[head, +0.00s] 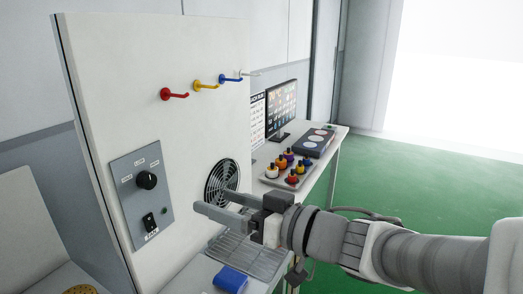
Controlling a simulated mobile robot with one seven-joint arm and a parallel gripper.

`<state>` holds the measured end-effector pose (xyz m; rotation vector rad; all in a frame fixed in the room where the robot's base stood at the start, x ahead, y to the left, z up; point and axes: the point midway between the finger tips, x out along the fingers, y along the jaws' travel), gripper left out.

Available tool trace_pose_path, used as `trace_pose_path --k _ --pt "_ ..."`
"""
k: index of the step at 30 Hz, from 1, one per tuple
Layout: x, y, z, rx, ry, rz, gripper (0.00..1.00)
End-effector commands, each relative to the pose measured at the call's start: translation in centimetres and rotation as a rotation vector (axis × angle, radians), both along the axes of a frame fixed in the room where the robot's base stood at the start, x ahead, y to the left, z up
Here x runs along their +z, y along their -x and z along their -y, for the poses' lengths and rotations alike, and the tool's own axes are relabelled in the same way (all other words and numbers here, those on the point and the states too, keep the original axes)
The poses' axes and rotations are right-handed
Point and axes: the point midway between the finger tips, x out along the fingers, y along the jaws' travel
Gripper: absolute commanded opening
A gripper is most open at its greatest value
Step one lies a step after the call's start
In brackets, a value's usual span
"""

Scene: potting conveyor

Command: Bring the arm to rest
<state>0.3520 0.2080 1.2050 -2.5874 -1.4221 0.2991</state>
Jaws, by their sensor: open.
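My gripper (220,205) is in the head view, below the middle of the picture. It points left in front of the white panel. Its two fingers are apart and nothing shows between them. My arm reaches in from the right edge. The gripper overlaps the lower part of a round fan grille (221,176) in the picture; I cannot tell how far it is from the panel.
The white panel (110,90) carries red (175,95), yellow (206,86) and blue (231,78) hooks and a control box with a knob (147,180). Below are a wire rack (248,258) and a blue object (230,279). Behind stands a table with several bottles and a monitor (282,107). Green floor (440,185) is clear.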

Motion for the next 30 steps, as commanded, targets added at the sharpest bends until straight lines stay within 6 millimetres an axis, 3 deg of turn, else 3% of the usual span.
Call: trace_pose_path --k 5,10,15,23,30 --pt "1.1 -2.8 2.8 -0.183 0.072 0.055 0.76" --pt "2.1 -5.5 7.9 -0.441 0.186 0.081 0.76" --pt "2.3 -6.3 13.2 -0.664 0.300 0.039 0.76" --pt "1.2 -4.1 19.8 -0.901 0.462 -0.138 0.76" --pt "-1.0 0.9 22.8 -0.971 0.582 -0.391 0.76"
